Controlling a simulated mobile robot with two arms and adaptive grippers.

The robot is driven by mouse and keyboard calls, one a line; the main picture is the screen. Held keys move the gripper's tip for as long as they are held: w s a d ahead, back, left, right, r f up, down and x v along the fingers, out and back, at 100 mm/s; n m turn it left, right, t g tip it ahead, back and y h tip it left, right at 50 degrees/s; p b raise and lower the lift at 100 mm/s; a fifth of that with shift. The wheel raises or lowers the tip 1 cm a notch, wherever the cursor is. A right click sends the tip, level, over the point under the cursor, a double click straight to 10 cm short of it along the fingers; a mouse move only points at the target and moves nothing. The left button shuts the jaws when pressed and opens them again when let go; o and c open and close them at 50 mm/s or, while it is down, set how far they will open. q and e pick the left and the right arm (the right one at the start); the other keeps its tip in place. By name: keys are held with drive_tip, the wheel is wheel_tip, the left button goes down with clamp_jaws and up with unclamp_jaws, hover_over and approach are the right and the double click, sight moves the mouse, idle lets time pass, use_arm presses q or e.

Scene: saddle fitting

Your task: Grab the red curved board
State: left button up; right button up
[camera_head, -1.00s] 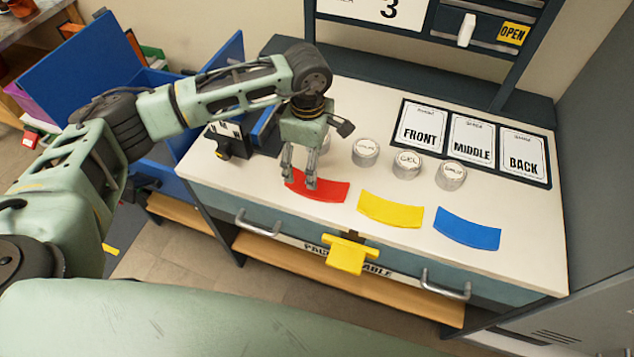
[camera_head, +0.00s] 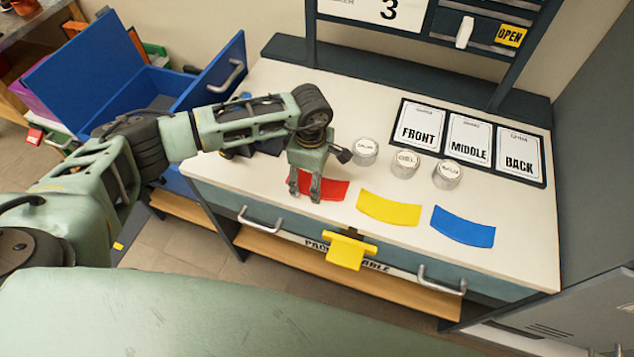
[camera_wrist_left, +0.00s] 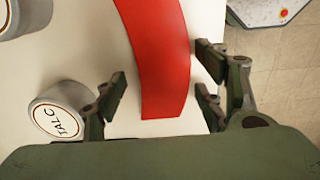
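The red curved board (camera_head: 330,189) lies flat on the white table top at the left of a row of boards. My left gripper (camera_head: 305,188) is over its left end, pointing down. In the left wrist view the red board (camera_wrist_left: 160,50) runs between the spread fingers of the left gripper (camera_wrist_left: 160,92), with a gap on the left side and the right fingers close to its edge. The gripper is open and holds nothing. My right gripper is not in view.
A yellow curved board (camera_head: 388,207) and a blue one (camera_head: 463,227) lie to the right. Several tins, including the TALC tin (camera_wrist_left: 58,115), stand behind. FRONT, MIDDLE and BACK cards (camera_head: 469,140) lie at the back right. A blue bin (camera_head: 165,82) is at the left.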

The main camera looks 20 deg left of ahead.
use_arm(q)
drive_tip(key=c, duration=0.9)
drive_tip(key=shift+o, duration=0.2)
